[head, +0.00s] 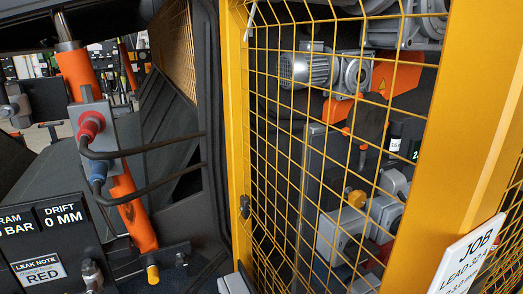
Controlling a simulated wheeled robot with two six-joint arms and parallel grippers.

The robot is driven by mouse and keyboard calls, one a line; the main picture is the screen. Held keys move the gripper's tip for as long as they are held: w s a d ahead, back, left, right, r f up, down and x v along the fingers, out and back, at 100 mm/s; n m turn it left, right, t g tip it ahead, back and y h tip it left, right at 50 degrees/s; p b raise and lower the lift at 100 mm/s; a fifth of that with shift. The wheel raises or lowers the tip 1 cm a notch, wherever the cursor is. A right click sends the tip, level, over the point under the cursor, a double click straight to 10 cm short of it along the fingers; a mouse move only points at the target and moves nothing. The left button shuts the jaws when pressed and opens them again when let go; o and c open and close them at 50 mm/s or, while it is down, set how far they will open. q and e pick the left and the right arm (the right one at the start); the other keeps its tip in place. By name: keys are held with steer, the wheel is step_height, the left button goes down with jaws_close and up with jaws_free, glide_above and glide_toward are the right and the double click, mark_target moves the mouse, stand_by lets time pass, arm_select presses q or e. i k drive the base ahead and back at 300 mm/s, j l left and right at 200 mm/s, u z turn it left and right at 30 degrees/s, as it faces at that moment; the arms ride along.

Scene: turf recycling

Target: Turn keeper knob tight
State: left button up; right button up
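No part in view is plainly marked as the keeper knob. A small dark fitting (244,206) sits on the inner edge of the yellow guard frame (236,120), left of the mesh. An orange-yellow knob (357,198) shows behind the mesh on a grey housing. Another small orange knob or cap (153,274) is at the foot of the orange cylinder (132,208). I cannot tell whether any of them is loose or tight. Neither of my grippers can be made out in the head view.
A red coupling (91,125) and a blue coupling (97,170) with black hoses sit on a grey block by the cylinder. A black panel reading DRIFT 0 MM (62,214) is lower left. Yellow mesh (300,120) covers motors. A white JOB sign (468,258) is lower right.

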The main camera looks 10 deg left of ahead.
mark_target(181, 263)
steer(key=k+j+u, duration=0.15)
steer(key=u, duration=0.2)
steer(key=j+u, duration=0.35)
steer(key=k+j+u, duration=0.1)
steer(key=j+u, duration=0.25)
